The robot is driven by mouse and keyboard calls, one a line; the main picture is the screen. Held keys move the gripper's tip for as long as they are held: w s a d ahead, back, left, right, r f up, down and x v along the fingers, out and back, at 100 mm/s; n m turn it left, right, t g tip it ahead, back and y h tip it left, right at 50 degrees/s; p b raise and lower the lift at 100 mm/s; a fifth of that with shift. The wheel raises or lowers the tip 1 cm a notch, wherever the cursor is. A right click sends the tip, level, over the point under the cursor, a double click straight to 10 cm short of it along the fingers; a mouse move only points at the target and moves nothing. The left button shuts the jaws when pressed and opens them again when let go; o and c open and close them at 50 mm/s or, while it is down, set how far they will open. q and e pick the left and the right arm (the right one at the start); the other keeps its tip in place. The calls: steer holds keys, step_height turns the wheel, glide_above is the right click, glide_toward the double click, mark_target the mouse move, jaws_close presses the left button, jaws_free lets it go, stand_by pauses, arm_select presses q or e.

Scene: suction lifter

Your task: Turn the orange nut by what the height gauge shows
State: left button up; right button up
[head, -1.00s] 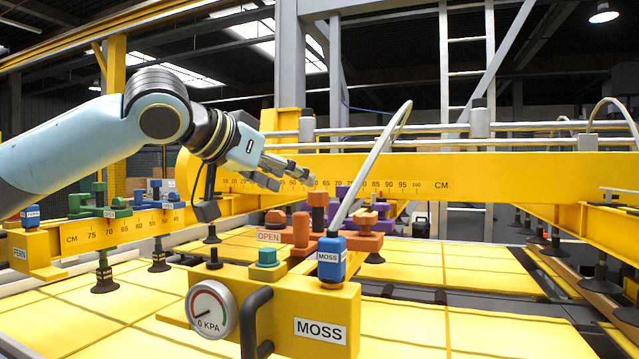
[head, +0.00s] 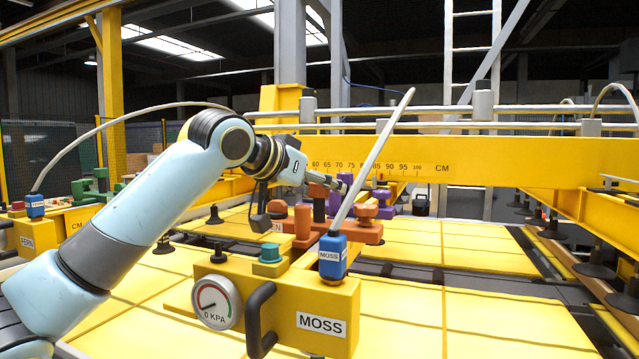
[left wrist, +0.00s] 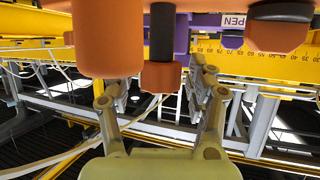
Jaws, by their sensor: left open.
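In the left wrist view a small faceted orange nut (left wrist: 160,77) sits on a black stem, a little above the line between my fingertips. My left gripper (left wrist: 162,96) is open, its fingers apart on either side, with no clear contact. A large orange cylinder (left wrist: 106,40) and an orange knob (left wrist: 276,36) flank the nut. In the head view my left gripper (head: 343,184) reaches over the orange carriage (head: 366,232), behind the MOSS block; its fingertips are small and partly hidden. My right gripper is not in view.
The yellow MOSS block (head: 290,305) in front carries a dial (head: 216,302) marked KPA, a black handle (head: 260,320) and a blue fitting (head: 333,258) with a slanted grey hose. Purple fittings (head: 384,198) stand close behind. A yellow beam (head: 480,167) crosses behind.

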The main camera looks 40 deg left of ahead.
arm_select(q)
jaws_close()
steer(key=shift+a+m+h, duration=0.1)
steer(key=shift+m+h, duration=0.3)
steer(key=shift+m+h, duration=0.6)
steer(key=shift+h, duration=0.1)
steer(key=shift+m+g+h+b, duration=0.4)
steer(key=shift+m+h, duration=0.4)
steer(key=shift+h, duration=0.2)
steer(key=m+g+h+b, duration=0.2)
steer(key=m+g+h, duration=0.1)
steer(key=m+h, duration=0.1)
steer(key=shift+m, duration=0.3)
steer(key=m+g+h+b, duration=0.2)
steer(key=m+g+h, duration=0.1)
steer(key=m+g, duration=0.1)
steer(key=shift+r+g, duration=0.1)
steer(key=shift+g, duration=0.2)
steer(key=shift+m+g+h+b, duration=0.45)
steer(key=shift+m+g+h, duration=0.05)
steer(key=shift+m+g, duration=0.9)
steer(key=shift+s+m+g, duration=0.1)
steer(key=shift+m+g, duration=0.2)
